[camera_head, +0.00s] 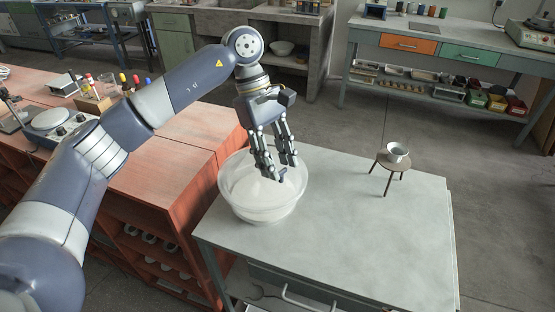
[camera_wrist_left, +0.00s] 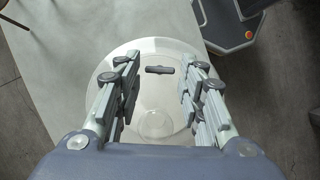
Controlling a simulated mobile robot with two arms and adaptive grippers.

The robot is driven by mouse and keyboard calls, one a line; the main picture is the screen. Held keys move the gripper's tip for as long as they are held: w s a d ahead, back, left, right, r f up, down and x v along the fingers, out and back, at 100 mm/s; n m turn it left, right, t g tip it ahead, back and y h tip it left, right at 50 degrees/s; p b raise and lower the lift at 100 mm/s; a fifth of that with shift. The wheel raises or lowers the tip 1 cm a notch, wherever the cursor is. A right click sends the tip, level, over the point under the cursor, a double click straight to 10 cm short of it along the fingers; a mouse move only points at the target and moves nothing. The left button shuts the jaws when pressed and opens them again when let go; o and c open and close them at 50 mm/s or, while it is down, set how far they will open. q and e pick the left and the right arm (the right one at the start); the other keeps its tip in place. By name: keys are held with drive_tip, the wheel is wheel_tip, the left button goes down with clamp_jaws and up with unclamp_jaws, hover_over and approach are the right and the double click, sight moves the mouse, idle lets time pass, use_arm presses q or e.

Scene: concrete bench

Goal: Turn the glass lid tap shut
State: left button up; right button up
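The glass vessel with its clear lid (camera_head: 262,190) stands at the left end of the grey bench top. In the left wrist view the round lid (camera_wrist_left: 157,128) fills the middle. The dark tap handle (camera_wrist_left: 160,70) shows there as a short bar lying crosswise in the picture. My left gripper (camera_head: 279,167) points down over the lid. In the left wrist view its fingers (camera_wrist_left: 160,85) are spread, one on each side of the tap, with gaps on both sides. It holds nothing. Whether the fingertips touch the lid is unclear. My right gripper is not in view.
A small three-legged stand (camera_head: 387,167) with a metal cup (camera_head: 397,153) stands at the bench's back right. The bench top (camera_head: 365,230) between is clear. A reddish wooden bench (camera_head: 180,150) with bottles and a hotplate (camera_head: 55,122) lies left, beneath my left arm.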

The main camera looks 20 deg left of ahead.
use_arm(q)
drive_tip(key=v, duration=1.1)
drive_tip(key=shift+r, duration=0.35)
drive_tip(key=shift+a+f, duration=0.1)
drive_tip(key=shift+a, duration=0.05)
